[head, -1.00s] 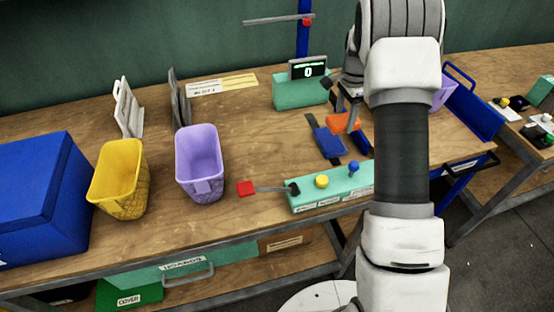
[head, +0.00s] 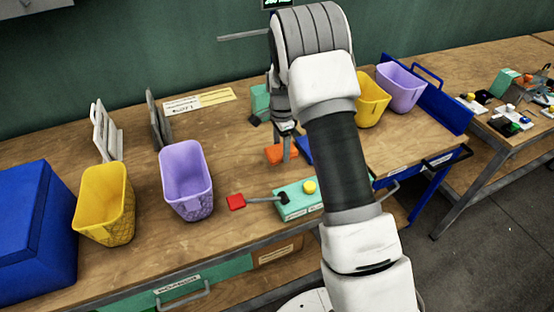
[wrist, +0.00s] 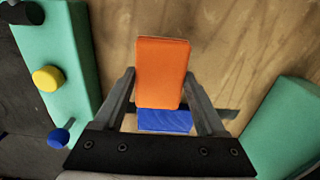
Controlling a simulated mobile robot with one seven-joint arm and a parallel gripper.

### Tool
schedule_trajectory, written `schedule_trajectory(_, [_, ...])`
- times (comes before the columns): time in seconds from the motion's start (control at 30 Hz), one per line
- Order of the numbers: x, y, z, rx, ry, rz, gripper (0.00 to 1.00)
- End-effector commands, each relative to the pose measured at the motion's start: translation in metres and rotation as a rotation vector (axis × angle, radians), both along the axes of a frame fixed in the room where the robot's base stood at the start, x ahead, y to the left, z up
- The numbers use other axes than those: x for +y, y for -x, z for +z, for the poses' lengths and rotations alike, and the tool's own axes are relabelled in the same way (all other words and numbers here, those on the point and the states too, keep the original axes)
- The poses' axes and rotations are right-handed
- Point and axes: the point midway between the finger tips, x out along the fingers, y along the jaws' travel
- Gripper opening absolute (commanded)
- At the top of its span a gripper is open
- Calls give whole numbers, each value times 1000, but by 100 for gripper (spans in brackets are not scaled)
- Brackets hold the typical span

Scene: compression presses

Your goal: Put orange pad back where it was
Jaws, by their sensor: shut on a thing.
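The orange pad (head: 275,156) is between the fingers of my gripper (head: 284,150), just behind the teal control box. In the wrist view the orange pad (wrist: 162,72) fills the space between the two fingers (wrist: 159,80), which are shut on it. A blue block (wrist: 165,120) shows just below the orange pad there, and a sliver of the blue block (head: 304,150) shows to the right of my gripper in the head view. I cannot tell whether the pad touches the table. My arm hides much of the press area.
The teal control box (head: 296,203) has a yellow button and a red-ended lever (head: 236,202). A purple bin (head: 186,182) and a yellow bin (head: 105,205) stand left. Another yellow bin (head: 371,100) and purple bin (head: 401,88) stand right. Bare table lies left of my gripper.

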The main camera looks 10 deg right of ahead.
Motion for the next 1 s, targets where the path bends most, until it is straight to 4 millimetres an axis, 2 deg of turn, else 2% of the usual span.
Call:
schedule_trajectory(0.1, [11, 2, -7, 1, 0, 1, 21])
schedule_trajectory(0.23, [13, 2, -13, 0, 1, -1, 21])
schedule_trajectory(0.5, [13, 2, -48, 0, 0, -1, 21])
schedule_trajectory(0.87, [13, 2, -52, -1, 0, -1, 21])
schedule_trajectory(0.9, [13, 2, -51, -1, 0, -1, 79])
schedule_trajectory(1.0, [13, 2, -51, -1, 0, -1, 97])
